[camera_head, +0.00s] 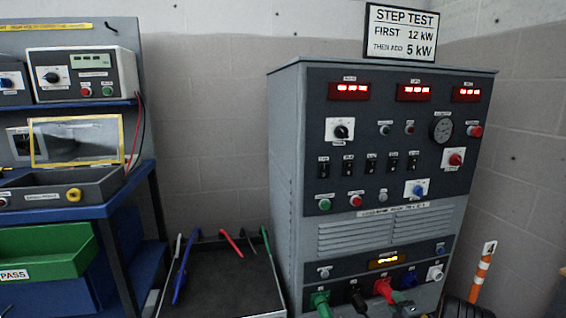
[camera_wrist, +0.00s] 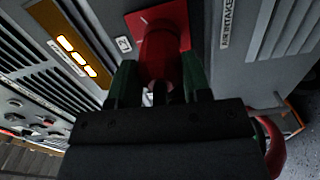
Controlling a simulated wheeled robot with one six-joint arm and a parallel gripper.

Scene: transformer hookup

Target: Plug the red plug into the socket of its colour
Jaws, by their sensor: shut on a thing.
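In the wrist view my gripper (camera_wrist: 159,78) is shut on the red plug (camera_wrist: 162,56), which sits between its green-sided fingers. The plug's front meets the red socket (camera_wrist: 146,19) on the cabinet face; I cannot tell how deep it goes. A red cable (camera_wrist: 275,150) curves out at the right behind my gripper. In the head view the red plug and socket show as one red shape (camera_head: 382,289) low on the cabinet, with my gripper (camera_head: 398,298) at its lower right, partly cut off.
The grey cabinet (camera_head: 283,170) also has green (camera_head: 320,300), black (camera_head: 356,298), blue (camera_head: 410,279) and white (camera_head: 435,272) connections in the same row. A dark bin (camera_head: 225,275) with coloured cables stands to the left. An orange-white post (camera_head: 482,272) stands at the right.

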